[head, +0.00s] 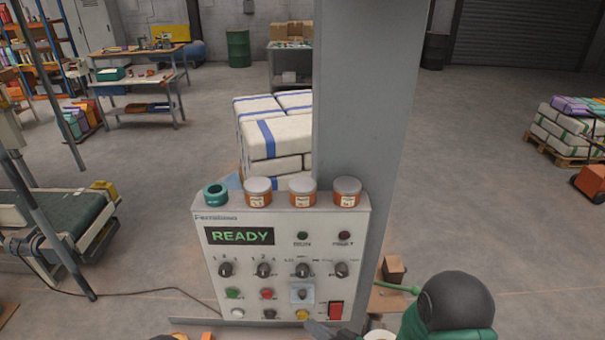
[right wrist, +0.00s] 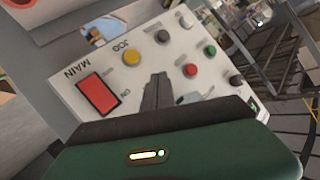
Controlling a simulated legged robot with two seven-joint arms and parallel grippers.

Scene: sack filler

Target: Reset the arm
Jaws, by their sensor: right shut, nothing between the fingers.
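A white control panel (head: 285,222) stands in front of me, with a lit READY display (head: 240,236). It carries a row of black knobs, several coloured buttons and a red main switch (head: 336,311). My right gripper (head: 318,328) is at the panel's lower edge, left of the red switch in the head view. My left gripper is not in view.
Several jars with orange bands (head: 302,192) and a teal ring-shaped item (head: 215,194) sit on the panel's top. A grey column (head: 362,90) rises behind it. Stacked white sacks (head: 277,137) stand behind. A conveyor (head: 60,212) is at the left. Open floor lies to the right.

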